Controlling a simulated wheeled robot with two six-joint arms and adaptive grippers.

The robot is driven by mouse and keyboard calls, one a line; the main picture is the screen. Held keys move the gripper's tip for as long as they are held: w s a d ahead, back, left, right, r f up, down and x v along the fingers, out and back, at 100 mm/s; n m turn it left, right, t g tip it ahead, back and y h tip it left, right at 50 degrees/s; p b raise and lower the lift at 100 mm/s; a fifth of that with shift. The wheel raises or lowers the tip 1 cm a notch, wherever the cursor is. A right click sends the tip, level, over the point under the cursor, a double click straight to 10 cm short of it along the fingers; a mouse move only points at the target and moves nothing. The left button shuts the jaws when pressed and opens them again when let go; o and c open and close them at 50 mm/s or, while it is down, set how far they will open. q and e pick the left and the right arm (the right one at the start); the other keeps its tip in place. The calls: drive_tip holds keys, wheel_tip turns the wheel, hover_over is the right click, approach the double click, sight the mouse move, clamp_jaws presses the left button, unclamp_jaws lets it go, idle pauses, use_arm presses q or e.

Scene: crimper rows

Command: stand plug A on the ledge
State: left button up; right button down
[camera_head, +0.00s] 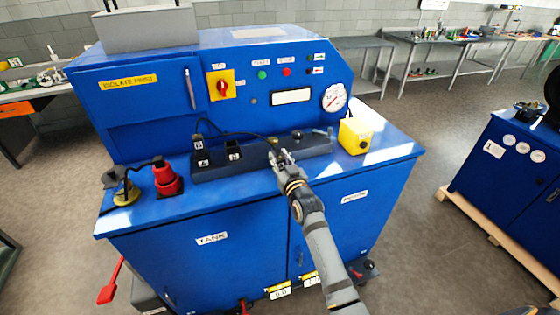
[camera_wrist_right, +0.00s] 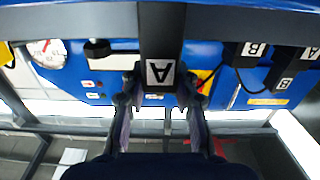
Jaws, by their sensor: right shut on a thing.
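My right gripper (camera_head: 285,157) is at the front of a long dark ledge (camera_head: 315,147) on the blue cabinet's top. In the right wrist view, the right gripper (camera_wrist_right: 160,98) is shut on plug A (camera_wrist_right: 160,30), a dark block with a white A label between the fingers. The block overlaps the dark bar behind it; I cannot tell whether they touch. In the head view the gripper mostly hides the held plug. My left gripper is not in view.
Dark blocks with letter labels (camera_head: 203,160) and a B block (camera_head: 234,155) stand on the left of the dark bar. A black cable runs behind them. A red fitting (camera_head: 167,178) is at left, a yellow box (camera_head: 354,136) at right, a gauge (camera_head: 334,97) above.

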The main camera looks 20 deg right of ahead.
drive_tip(key=c, duration=1.3)
unclamp_jaws()
drive_tip(key=shift+s+a, duration=0.1)
drive_tip(key=shift+s, duration=0.15)
drive_tip(key=shift+c, duration=0.2)
drive_tip(key=shift+o, duration=1.2)
drive_tip(key=shift+s+a+r, duration=0.1)
drive_tip(key=shift+s+r, duration=0.1)
drive_tip(key=shift+s, duration=0.1)
drive_tip(key=shift+o, duration=0.3)
drive_tip(key=shift+s, duration=0.1)
drive_tip(key=shift+w+f, duration=0.15)
drive_tip(key=shift+w, duration=0.05)
use_arm(q)
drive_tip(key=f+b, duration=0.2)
drive_tip(key=b, duration=0.1)
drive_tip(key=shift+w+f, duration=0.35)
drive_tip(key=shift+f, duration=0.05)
use_arm(e)
drive_tip(key=s, duration=1.2)
drive_tip(key=shift+d, duration=0.2)
